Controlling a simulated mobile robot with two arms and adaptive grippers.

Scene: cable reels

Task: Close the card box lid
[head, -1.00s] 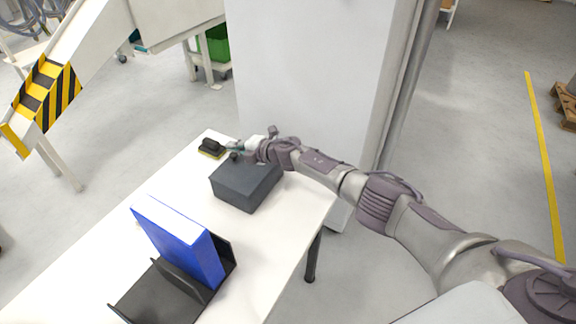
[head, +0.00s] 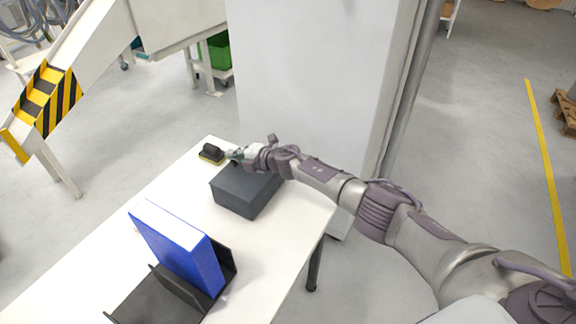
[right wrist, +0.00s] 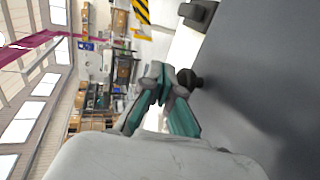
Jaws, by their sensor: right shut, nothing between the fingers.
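The dark grey card box (head: 243,190) stands on the white table, and its top looks flat and closed in the head view. My right gripper (head: 236,155) is at the box's far edge, just above or beside the top; I cannot tell whether it touches. In the right wrist view the gripper (right wrist: 165,88) is shut and empty, with a small black knob (right wrist: 188,79) right by the fingertips. The box's dark surface (right wrist: 265,80) fills the right side there. My left gripper is out of view.
A black and yellow brush-like object (head: 211,153) lies at the table's far corner. A blue binder (head: 178,245) stands in a black file holder (head: 222,262) nearer me. The white table (head: 150,200) is clear between. A tall light grey cabinet (head: 310,80) stands behind.

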